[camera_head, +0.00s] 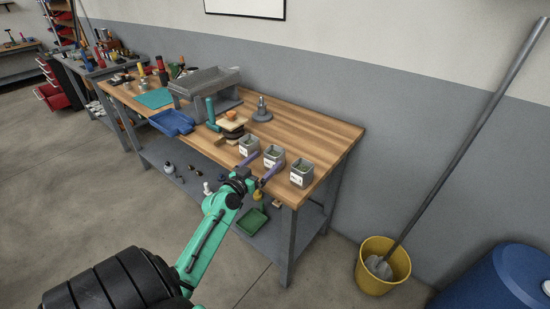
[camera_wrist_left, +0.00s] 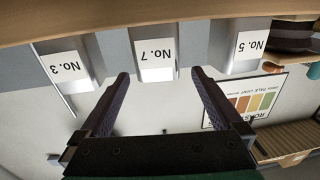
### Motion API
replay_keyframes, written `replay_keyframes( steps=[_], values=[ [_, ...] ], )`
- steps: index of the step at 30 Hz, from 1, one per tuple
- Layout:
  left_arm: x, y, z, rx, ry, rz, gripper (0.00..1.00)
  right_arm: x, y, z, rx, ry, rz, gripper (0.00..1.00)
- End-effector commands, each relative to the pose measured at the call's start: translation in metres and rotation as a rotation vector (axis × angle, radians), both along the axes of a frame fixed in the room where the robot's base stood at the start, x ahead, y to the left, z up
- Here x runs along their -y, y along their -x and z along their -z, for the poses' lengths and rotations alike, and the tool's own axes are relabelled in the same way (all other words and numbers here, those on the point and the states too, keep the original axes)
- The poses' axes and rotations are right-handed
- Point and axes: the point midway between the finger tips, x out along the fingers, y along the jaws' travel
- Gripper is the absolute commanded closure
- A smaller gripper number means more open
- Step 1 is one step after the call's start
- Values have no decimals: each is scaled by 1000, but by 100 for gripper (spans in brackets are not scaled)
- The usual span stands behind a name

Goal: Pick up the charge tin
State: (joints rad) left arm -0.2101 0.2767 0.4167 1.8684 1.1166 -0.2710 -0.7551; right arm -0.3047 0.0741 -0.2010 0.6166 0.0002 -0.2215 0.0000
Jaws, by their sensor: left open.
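The upside-down wrist view shows labels No. 3 (camera_wrist_left: 66,66), No. 7 (camera_wrist_left: 156,58) and No. 5 (camera_wrist_left: 250,46). None is marked as the charge tin. My left gripper (camera_head: 260,167) is open at the bench's front edge, its purple fingers facing the middle tin, No. 7, and apparently short of it. My right gripper is not visible.
Behind the tins are a grey conical piece (camera_head: 262,110) and a wooden stand (camera_head: 232,124). A blue tray (camera_head: 171,123) and grey machine (camera_head: 205,86) stand farther left. A yellow mop bucket (camera_head: 382,266) and blue drum (camera_head: 500,280) are on the floor at right.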

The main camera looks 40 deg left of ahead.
Motion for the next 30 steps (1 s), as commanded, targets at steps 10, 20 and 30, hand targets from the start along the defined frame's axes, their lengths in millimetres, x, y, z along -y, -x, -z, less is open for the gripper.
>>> replay_keyframes(
  steps=[10, 20, 30],
  values=[
    [-4, -55, -2, 0, 0, 0, 0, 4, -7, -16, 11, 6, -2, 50],
    [-4, -60, 0, -2, -1, 1, 31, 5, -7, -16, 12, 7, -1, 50],
    [-4, -59, 0, -2, 0, 0, 92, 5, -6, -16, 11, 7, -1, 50]
  ],
)
